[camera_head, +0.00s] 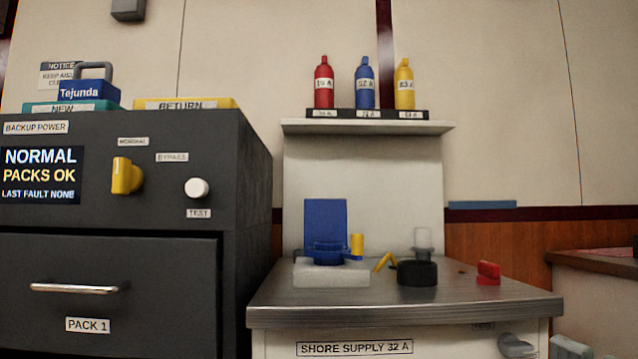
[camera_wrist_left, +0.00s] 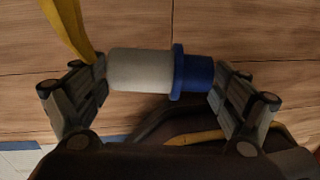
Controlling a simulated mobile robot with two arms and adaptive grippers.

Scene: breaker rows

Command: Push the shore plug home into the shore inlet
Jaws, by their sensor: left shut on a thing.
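The shore plug (camera_wrist_left: 140,72) has a pale grey body and a blue collar. In the left wrist view my left gripper (camera_wrist_left: 163,78) is shut on it, with a finger at each end. A yellow cable or strap (camera_wrist_left: 68,28) shows beside the left finger. In the head view the shore inlet (camera_head: 327,252) is a blue socket with its blue flap raised behind it, on a white block on the counter. I see no plug in the inlet. My right gripper is not in view.
The steel counter (camera_head: 400,300) also bears a black round part (camera_head: 417,272), a small yellow bent piece (camera_head: 385,261) and a red piece (camera_head: 488,272). A shelf (camera_head: 368,127) with three bottles hangs above. A dark cabinet (camera_head: 110,260) stands left. Unclear grey parts (camera_head: 517,346) show bottom right.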

